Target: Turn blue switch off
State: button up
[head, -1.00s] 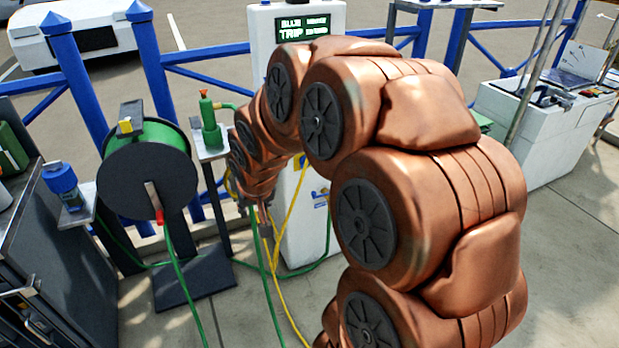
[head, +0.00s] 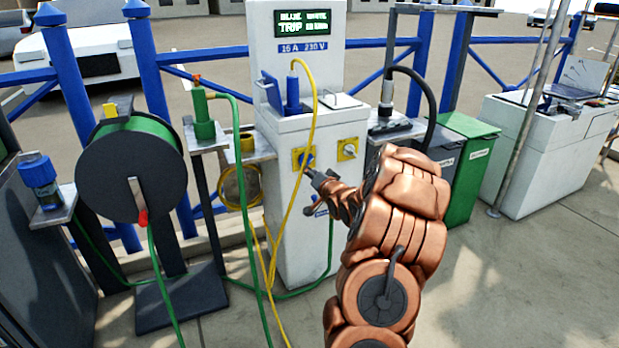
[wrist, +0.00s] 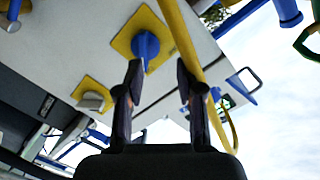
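The blue switch (head: 304,158) is a round knob on a yellow plate on the front of the white power pedestal (head: 298,225). In the wrist view the blue switch (wrist: 146,46) shows just beyond the fingertips, nearer the left finger. My gripper (head: 309,176) is close in front of and just below the switch in the head view. In the wrist view my gripper (wrist: 159,72) is open, with nothing held between its two dark fingers. I cannot tell whether a finger touches the knob.
A second, pale switch (head: 347,149) on a yellow plate sits right of the blue one. A yellow cable (head: 314,105) hangs from the blue plug (head: 292,94) past the blue switch, close to my right finger in the wrist view. A green hose reel (head: 131,168) stands left.

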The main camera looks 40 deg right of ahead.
aim_at(309, 164)
jog(key=shift+m+t, duration=0.3)
jog(key=shift+t, duration=0.2)
jog(key=shift+w+d+f+b, duration=0.25)
jog(key=shift+w+d+b, duration=0.05)
jog(key=shift+w+d, duration=0.65)
jog(key=shift+w+d+f+b, duration=0.3)
jog(key=shift+w+d, duration=0.45)
jog(key=shift+w, duration=0.3)
jog(key=shift+w+d+f+b, duration=0.2)
jog(key=shift+w+d+b, duration=0.15)
jog(key=shift+w+d, duration=0.6)
jog(key=shift+a, duration=0.1)
grip_shut()
